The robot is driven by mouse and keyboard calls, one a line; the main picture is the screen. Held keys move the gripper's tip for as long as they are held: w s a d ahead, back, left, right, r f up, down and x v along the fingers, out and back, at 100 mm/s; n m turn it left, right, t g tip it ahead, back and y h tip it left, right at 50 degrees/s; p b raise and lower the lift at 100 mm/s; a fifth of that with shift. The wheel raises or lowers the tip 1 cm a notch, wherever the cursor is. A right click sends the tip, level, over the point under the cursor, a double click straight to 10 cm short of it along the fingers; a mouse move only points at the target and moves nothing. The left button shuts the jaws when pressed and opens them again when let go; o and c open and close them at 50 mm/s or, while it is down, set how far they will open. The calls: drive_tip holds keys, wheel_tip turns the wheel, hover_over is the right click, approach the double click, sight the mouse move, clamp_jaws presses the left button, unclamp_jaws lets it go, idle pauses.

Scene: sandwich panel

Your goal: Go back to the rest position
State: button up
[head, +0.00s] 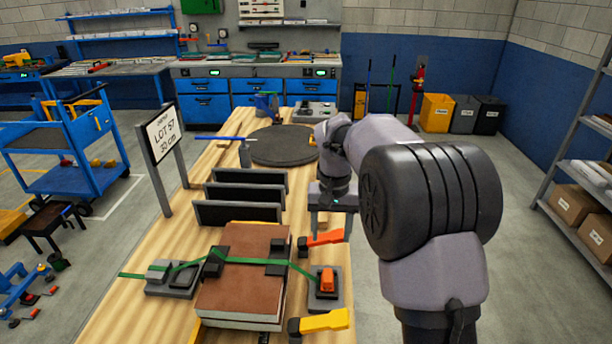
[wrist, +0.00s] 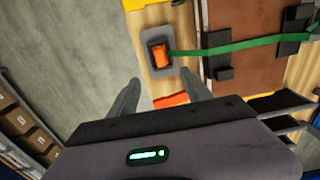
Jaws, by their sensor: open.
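My gripper (head: 331,232) hangs fingers down at the right edge of the wooden bench, beyond the orange-handled clamp (head: 322,239). In the wrist view my gripper (wrist: 160,88) is open, with nothing held between its two grey fingers. The orange clamp handle (wrist: 170,100) shows partly there, behind the gripper body. The brown-topped panel stack (head: 245,252) lies on the bench with a green strap (head: 238,261) across it. The strap runs to an orange ratchet (head: 327,280) on a grey plate; the ratchet also shows in the wrist view (wrist: 159,55).
A yellow-handled clamp (head: 324,321) lies at the near right bench corner. Dark upright slats (head: 240,213), a round dark disc (head: 285,144) and a sign (head: 164,134) stand farther back. The floor right of the bench is clear up to a shelf (head: 585,165) with boxes.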

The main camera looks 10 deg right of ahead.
drive_tip(key=s+a+r+t+b, duration=0.2)
drive_tip(key=s+r, duration=0.7)
drive_tip(key=s, duration=0.3)
drive_tip(key=s+a+f+m+t+y+b, duration=0.1)
drive_tip(key=s+f+m+t+y, duration=0.1)
drive_tip(key=s, duration=1.5)
drive_tip(key=shift+s+a+f+t, duration=0.2)
drive_tip(key=shift+s+a+t, duration=0.2)
drive_tip(key=shift+t, duration=0.5)
